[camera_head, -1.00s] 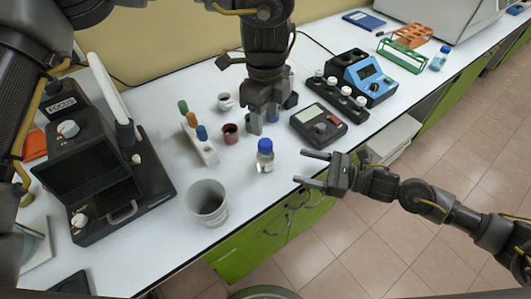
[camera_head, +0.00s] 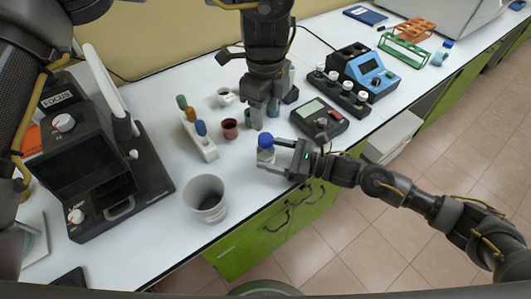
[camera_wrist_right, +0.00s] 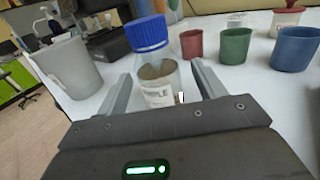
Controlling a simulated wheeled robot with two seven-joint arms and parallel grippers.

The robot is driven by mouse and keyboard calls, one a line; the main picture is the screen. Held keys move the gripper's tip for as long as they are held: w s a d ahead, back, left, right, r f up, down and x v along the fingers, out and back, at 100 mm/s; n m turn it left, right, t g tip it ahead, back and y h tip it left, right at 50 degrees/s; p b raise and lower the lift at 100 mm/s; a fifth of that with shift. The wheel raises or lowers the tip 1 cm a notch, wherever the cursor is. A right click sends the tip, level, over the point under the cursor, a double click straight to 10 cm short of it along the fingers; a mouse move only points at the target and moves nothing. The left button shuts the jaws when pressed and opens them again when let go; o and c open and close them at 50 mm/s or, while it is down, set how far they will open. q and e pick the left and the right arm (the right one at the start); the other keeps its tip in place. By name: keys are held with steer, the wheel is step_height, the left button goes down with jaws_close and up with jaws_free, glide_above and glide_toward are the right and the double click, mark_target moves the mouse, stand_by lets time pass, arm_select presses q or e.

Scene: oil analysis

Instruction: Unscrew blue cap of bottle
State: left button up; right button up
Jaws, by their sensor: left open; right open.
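A small clear bottle with a blue cap (camera_head: 266,140) and a white label stands upright near the front edge of the table. In the right wrist view the bottle (camera_wrist_right: 158,92) stands between my right gripper's fingers, with its blue cap (camera_wrist_right: 147,33) above finger level. My right gripper (camera_head: 275,156) is open around the bottle body, and I see a gap beside the fingers. My left gripper (camera_head: 264,112) is open, pointing down over the table behind the bottle, with small cups near its fingertips.
A grey beaker (camera_head: 206,197) stands left of the bottle. A white rack with coloured stoppers (camera_head: 198,140) and a dark red cup (camera_head: 230,129) stand behind it. A dark meter (camera_head: 319,120) and a blue device (camera_head: 368,75) are to the right. A black instrument (camera_head: 90,150) fills the left.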

steer(key=shift+w+a, duration=0.15)
steer(key=shift+a, duration=0.5)
